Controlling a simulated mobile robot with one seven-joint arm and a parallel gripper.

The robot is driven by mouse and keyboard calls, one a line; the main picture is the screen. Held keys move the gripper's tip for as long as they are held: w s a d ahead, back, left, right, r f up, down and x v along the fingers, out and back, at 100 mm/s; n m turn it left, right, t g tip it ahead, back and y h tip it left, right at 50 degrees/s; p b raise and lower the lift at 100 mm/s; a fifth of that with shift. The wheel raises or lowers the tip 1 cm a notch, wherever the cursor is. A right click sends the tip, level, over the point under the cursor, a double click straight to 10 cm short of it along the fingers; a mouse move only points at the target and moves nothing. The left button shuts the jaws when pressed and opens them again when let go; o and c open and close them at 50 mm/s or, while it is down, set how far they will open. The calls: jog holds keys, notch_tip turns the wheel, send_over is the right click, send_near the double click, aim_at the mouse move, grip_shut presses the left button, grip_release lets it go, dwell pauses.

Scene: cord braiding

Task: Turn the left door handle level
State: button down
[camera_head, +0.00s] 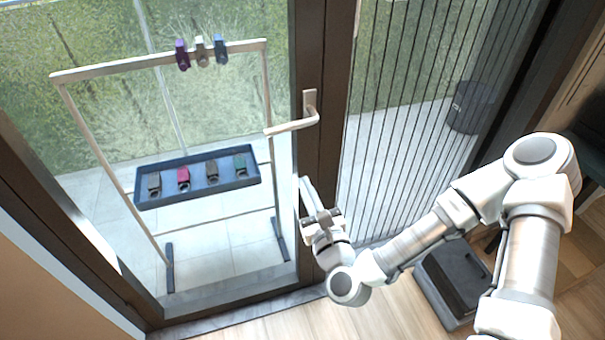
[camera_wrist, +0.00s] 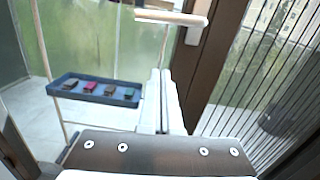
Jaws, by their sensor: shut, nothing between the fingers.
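The door handle (camera_head: 292,126) is a pale metal lever on the dark door frame. Its lever points left from its plate and slopes slightly down toward its free end in the head view. In the wrist view the handle (camera_wrist: 172,18) shows at the top, above the fingers. My gripper (camera_head: 305,184) is below the handle, in front of the dark frame, pointing up. Its fingers (camera_wrist: 162,85) are shut together with nothing between them. A gap shows between the fingertips and the lever in both views.
Behind the glass stands a rack (camera_head: 160,62) with several clips on its top bar and a blue tray (camera_head: 198,199) holding several coloured clips. A vertical-slatted screen (camera_head: 400,130) is right of the frame. A dark grey box (camera_head: 437,291) sits on the floor near my arm.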

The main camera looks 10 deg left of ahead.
aim_at(285, 131)
jog(key=w+a+r, duration=0.4)
jog(key=w+a, duration=0.1)
jog(key=w, duration=0.3)
jog(key=shift+a+r, duration=0.15)
jog(key=shift+a, duration=0.15)
jog(key=shift+w, duration=0.1)
jog(key=shift+a+r+m+p, duration=0.2)
jog(key=shift+r+m+p, duration=0.45)
jog(key=shift+r, duration=0.45)
